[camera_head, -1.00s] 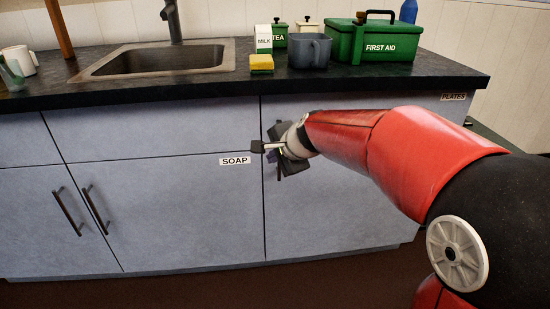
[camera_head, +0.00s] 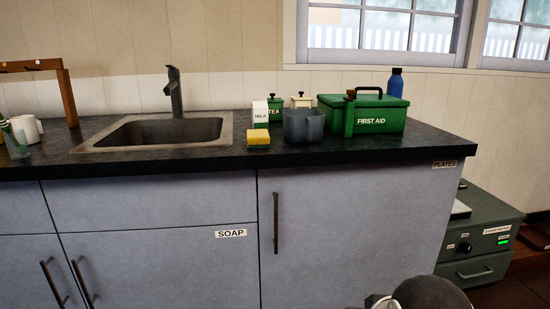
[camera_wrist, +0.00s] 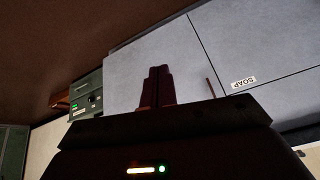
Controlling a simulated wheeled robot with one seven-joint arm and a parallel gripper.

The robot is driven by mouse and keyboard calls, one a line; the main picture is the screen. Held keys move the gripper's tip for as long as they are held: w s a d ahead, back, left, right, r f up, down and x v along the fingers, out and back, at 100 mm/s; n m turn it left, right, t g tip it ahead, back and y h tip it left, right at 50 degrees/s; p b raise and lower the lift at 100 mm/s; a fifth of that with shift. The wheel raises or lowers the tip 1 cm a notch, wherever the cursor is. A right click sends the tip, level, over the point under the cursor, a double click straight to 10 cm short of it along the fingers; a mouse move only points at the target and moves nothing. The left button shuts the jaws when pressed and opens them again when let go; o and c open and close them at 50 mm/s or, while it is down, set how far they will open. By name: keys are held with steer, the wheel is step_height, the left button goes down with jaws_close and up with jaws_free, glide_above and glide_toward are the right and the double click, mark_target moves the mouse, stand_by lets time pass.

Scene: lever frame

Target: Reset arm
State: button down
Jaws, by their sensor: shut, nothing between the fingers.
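My gripper (camera_wrist: 158,86) shows in the wrist view with its two dark fingers together and nothing between them. It points toward the grey cabinet fronts (camera_wrist: 160,50) and is apart from them, as far as I can see. In the head view only a small piece of my arm (camera_head: 425,293) shows at the bottom edge; the fingers are out of that view. The wrist view is turned over, so the SOAP label (camera_wrist: 243,83) reads upside down.
The dark counter (camera_head: 330,155) holds a sink (camera_head: 160,132), a yellow sponge (camera_head: 258,137), a grey tub (camera_head: 305,126) and a green first aid box (camera_head: 385,118). Cabinet doors, one with an upright handle (camera_head: 276,222), are shut. A green unit (camera_head: 480,240) stands at right.

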steer(key=s, duration=0.1)
steer(key=s+d+f+n, duration=0.1)
steer(key=shift+s+d+f+h, duration=0.2)
steer(key=shift+s+d+h, duration=0.1)
steer(key=shift+s, duration=0.05)
stand_by(0.6)
